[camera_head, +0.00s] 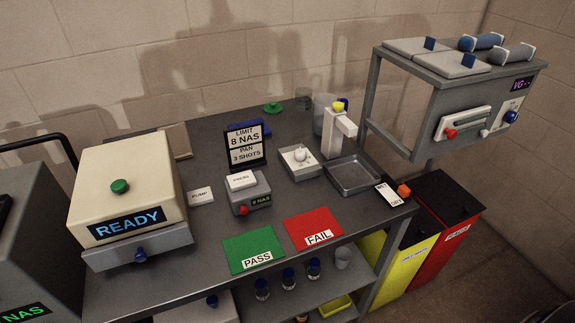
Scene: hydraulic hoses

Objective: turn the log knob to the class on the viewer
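A small grey box (250,193) with a white PRESS plate stands mid-bench, with a red knob (240,210) on its front. Its small display appears to read "8 NAS" in green. I cannot tell for certain that this is the log knob. A grey box (35,245) at the left edge, partly out of frame, shows green text (24,313) that seems to end in "NAS"; whether it is the viewer is unclear. A cream box (127,190) with a green knob reads READY. Neither gripper is in view.
A LIMIT 8 NAS sign (245,147) stands behind the PRESS box. Green PASS (250,242) and red FAIL (312,222) mats lie in front. A grey tray (353,168) and a card with an orange knob (404,190) are right. A raised instrument stand (425,145) overhangs the right.

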